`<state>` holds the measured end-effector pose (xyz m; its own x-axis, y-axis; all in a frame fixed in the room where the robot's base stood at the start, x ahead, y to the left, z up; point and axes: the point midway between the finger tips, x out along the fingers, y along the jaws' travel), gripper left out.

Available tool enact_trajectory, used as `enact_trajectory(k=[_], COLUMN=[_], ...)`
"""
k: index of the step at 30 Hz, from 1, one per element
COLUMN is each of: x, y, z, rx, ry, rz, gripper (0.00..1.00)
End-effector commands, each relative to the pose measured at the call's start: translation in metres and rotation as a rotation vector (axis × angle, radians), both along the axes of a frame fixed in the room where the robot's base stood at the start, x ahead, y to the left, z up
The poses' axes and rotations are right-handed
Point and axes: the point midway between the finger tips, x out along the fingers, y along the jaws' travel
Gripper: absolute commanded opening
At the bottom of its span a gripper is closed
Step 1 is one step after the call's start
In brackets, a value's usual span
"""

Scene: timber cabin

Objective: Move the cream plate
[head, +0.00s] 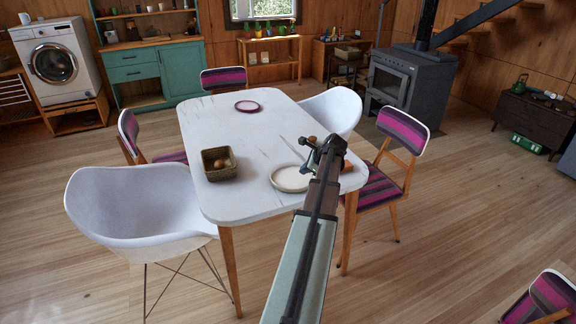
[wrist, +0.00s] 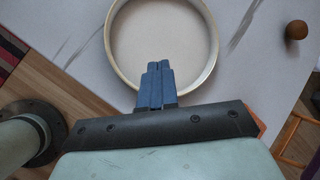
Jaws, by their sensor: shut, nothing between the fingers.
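The cream plate (head: 286,178) lies on the white table near its front right edge. It is round with a raised rim, and my arm hides part of its right side in the head view. In the wrist view the plate (wrist: 160,45) fills the upper middle. My gripper (wrist: 159,68) has its blue fingers together, with nothing between them. The fingertips appear over the near part of the plate. I cannot tell whether they touch it. In the head view my gripper (head: 322,150) is at the plate's right, its fingertips hard to make out.
A woven basket (head: 219,163) with brown items stands left of the plate. A dark red plate (head: 247,106) lies at the table's far end. Chairs surround the white table (head: 235,198). The table's middle is mostly clear.

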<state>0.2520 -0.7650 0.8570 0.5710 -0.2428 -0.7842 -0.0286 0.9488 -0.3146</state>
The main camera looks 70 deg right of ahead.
Motion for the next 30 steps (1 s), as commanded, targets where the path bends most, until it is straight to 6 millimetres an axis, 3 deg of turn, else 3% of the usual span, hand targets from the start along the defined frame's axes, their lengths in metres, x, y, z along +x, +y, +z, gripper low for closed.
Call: enact_trajectory(k=[6, 12, 20, 30], x=[0.008, 0.008, 0.015, 0.05], y=[-0.017, -0.022, -0.027, -0.048], z=[0.014, 0.016, 0.007, -0.033], rx=[0.14, 0.236, 0.268, 0.268], ry=[-0.184, -0.25, -0.264, -0.262], rz=[-0.333, -0.493, -0.53, -0.529], gripper=[0.0, 0.0, 0.0, 0.0])
